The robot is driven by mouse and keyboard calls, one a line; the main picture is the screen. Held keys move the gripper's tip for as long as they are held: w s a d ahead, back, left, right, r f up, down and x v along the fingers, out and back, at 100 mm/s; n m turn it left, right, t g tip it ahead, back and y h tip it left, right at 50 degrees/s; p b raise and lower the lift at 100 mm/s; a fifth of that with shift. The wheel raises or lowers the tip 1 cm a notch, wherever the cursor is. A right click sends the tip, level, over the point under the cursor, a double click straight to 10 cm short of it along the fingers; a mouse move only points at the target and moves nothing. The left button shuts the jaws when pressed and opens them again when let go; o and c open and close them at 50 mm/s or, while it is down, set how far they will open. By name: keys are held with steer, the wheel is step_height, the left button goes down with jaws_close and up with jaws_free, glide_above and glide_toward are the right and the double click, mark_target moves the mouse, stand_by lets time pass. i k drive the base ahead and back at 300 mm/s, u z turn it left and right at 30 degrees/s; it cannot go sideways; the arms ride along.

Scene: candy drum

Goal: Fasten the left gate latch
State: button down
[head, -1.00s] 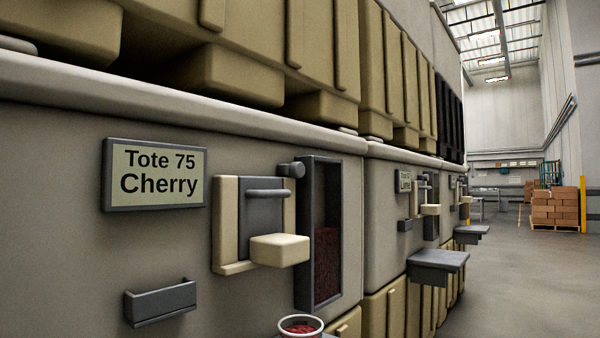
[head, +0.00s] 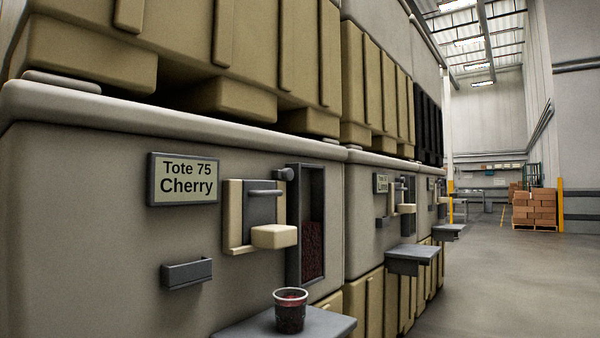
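The left gate (head: 262,208) is on the front of the tote under the sign "Tote 75 Cherry" (head: 184,179). It has a cream frame around a grey plate, with a grey horizontal bar (head: 265,192) across the upper part. A cream block (head: 274,237) sticks out at its lower right. A round grey knob (head: 285,174) sits at the gate's upper right, beside the tall window. I cannot tell which of these parts is the latch, or whether it is fastened. My gripper is not in view.
A grey shelf (head: 240,332) below the gate holds a clear cup (head: 290,311) of dark red candy. A tall window (head: 312,225) shows red candy inside. A small grey holder (head: 187,273) is on the left. More gates and shelves (head: 413,255) line the right; the floor (head: 500,290) there is open.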

mark_target(286, 174)
steer(key=z, duration=0.35)
steer(key=i, duration=1.15)
steer(key=u, duration=0.35)
